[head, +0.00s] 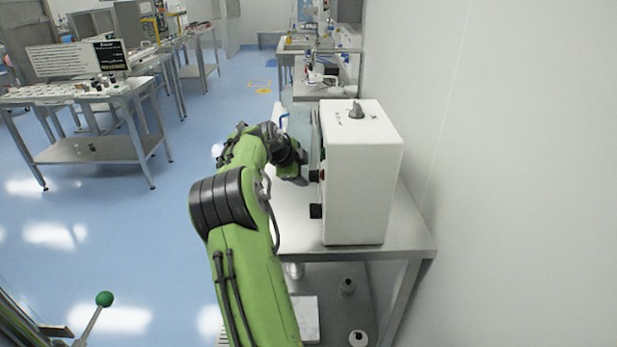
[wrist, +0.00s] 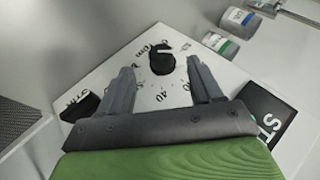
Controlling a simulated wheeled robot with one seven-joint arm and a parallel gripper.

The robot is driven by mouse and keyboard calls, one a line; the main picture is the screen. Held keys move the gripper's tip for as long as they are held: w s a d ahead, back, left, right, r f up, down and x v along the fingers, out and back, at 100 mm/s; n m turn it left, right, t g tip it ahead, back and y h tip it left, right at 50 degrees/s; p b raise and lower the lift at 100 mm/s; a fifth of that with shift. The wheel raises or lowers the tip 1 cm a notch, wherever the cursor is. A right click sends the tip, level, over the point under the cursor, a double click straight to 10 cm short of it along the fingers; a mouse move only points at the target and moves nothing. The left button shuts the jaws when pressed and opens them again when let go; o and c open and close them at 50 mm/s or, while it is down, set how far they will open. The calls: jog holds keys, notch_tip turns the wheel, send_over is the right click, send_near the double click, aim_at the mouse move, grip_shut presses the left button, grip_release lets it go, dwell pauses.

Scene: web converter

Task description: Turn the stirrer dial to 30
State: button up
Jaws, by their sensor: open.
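A white box (head: 365,170) stands on a metal table, with dark knobs on its left face in the head view. In the wrist view its white panel (wrist: 150,100) carries a round black dial (wrist: 162,60) with a pale pointer mark and printed numbers, "40" among them. My gripper (wrist: 159,66) is open, one finger on each side of the dial. I cannot tell whether the fingers touch it. In the head view my gripper (head: 300,172) is at the box's left face, mostly hidden by my wrist. The dial's exact setting is too small to read.
A second black knob (wrist: 80,106) sits left of my fingers in the wrist view. Jars (wrist: 222,42) stand at upper right. A wall is right of the metal table (head: 412,240); open floor lies left.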

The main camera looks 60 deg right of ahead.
aim_at(314, 176)
jog(key=x, duration=0.5)
jog(key=shift+c, duration=0.5)
jog(key=shift+b, duration=0.35)
jog(key=c, duration=1)
